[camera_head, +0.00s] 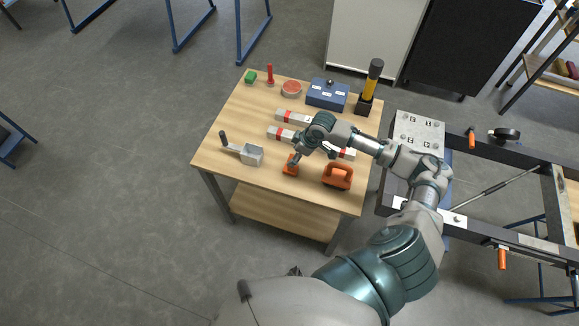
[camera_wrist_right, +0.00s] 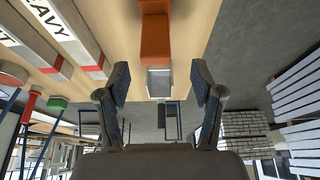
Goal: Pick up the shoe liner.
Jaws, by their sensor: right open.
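A small orange piece (camera_head: 290,168), which I take for the shoe liner, lies on the wooden table near its front edge. My right gripper (camera_head: 295,158) is close to it in the head view and partly covers it. In the right wrist view the orange piece (camera_wrist_right: 155,38) shows beyond the fingers, roughly in line with the gap. There my right gripper (camera_wrist_right: 160,85) is open with nothing between its fingers. The fingers look apart from the piece. I cannot make out my left gripper.
Long red-and-white bars (camera_head: 284,134) lie behind, partly under my arm. A blue box (camera_head: 327,95) and a yellow-handled hammer (camera_head: 373,78) stand at the back. The table's (camera_head: 230,120) left middle is clear.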

